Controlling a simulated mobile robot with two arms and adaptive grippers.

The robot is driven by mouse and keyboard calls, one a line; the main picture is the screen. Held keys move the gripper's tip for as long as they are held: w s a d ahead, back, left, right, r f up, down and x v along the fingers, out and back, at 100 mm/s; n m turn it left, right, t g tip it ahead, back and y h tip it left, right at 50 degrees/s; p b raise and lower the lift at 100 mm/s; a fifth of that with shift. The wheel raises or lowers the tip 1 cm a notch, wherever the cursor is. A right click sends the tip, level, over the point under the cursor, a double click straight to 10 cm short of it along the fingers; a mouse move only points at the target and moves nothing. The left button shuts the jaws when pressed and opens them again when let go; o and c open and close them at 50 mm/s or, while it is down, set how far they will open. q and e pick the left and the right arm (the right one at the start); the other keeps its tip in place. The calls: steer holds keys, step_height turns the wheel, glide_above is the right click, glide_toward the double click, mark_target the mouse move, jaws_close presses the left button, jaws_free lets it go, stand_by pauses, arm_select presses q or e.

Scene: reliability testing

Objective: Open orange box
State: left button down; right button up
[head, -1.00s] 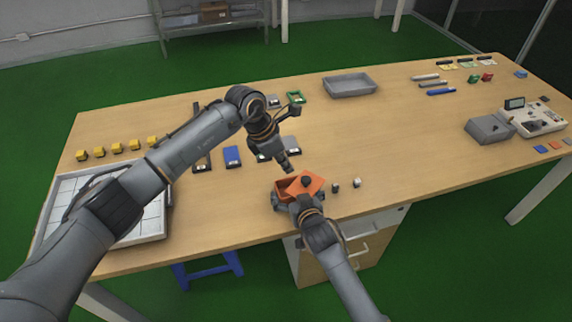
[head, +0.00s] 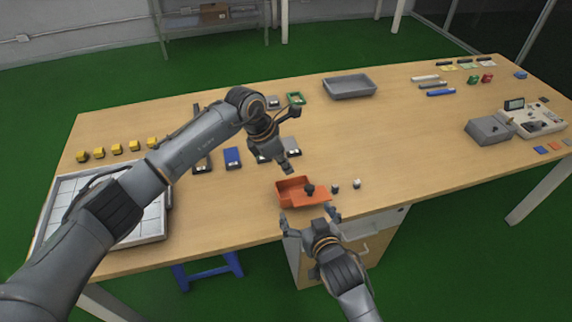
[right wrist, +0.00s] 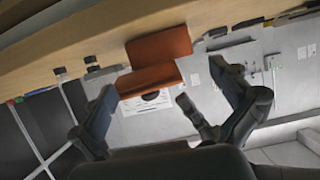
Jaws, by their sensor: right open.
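The orange box (head: 287,188) stands near the table's front edge with its inside partly showing. Its orange lid (head: 310,199), with a dark knob (head: 309,189), sits shifted toward the front right; whether it rests on the box or table is unclear. Two orange parts also show in the right wrist view, an upper one (right wrist: 160,45) and a lower one (right wrist: 148,80). My right gripper (head: 308,213) is open and empty, just in front of the box and lid. My left gripper (head: 295,140) is open and empty above the table behind the box.
Two small blocks (head: 357,184) lie right of the box. A grey tray (head: 350,87) is at the back. A white partitioned tray (head: 152,226) and several yellow blocks (head: 117,149) are at the left.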

steer(key=shift+v, duration=0.75)
